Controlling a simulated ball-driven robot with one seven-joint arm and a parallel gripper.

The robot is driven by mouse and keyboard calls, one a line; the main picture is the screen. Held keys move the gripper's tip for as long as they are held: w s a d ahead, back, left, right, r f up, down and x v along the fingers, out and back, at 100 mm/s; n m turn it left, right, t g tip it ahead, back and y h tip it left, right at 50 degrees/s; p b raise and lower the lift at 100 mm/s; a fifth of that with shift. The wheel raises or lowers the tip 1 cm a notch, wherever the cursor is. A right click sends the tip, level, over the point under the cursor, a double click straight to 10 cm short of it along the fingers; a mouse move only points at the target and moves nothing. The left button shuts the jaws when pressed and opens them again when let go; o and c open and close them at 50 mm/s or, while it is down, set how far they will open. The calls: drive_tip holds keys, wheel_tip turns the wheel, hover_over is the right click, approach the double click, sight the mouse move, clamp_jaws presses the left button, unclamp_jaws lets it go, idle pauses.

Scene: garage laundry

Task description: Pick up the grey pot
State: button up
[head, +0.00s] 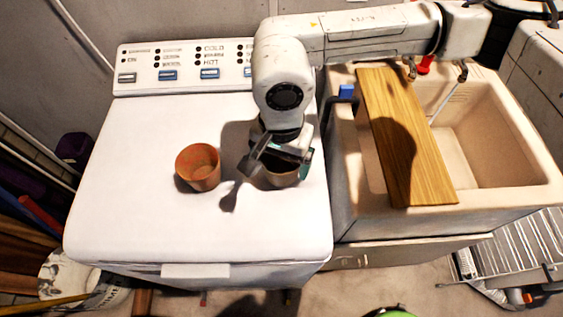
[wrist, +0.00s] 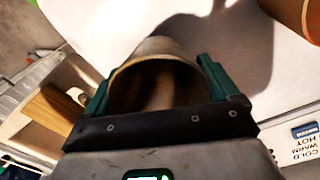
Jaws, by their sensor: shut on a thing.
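The grey pot (head: 283,178) is on the right part of the white washer top in the head view, mostly hidden under my gripper (head: 277,157). In the wrist view the pot (wrist: 158,55) stands between my two green fingers, its open mouth facing the camera and its inside dark. My gripper (wrist: 153,92) is shut on the pot, one finger on each side of it. I cannot tell whether the pot's base touches the washer top.
A terracotta pot (head: 198,167) stands on the washer (head: 130,200), left of my gripper. A wooden board (head: 392,130) lies across the beige sink (head: 485,160) at right. The washer's front left is clear.

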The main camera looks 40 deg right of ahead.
drive_tip(key=s+d+r+b, duration=0.3)
drive_tip(key=s+r+b, duration=0.1)
drive_tip(key=s+r, duration=0.7)
drive_tip(key=s, duration=0.2)
drive_tip(key=shift+s+d+r, duration=0.15)
drive_tip(key=shift+s+r, duration=0.05)
drive_tip(key=shift+s, duration=0.15)
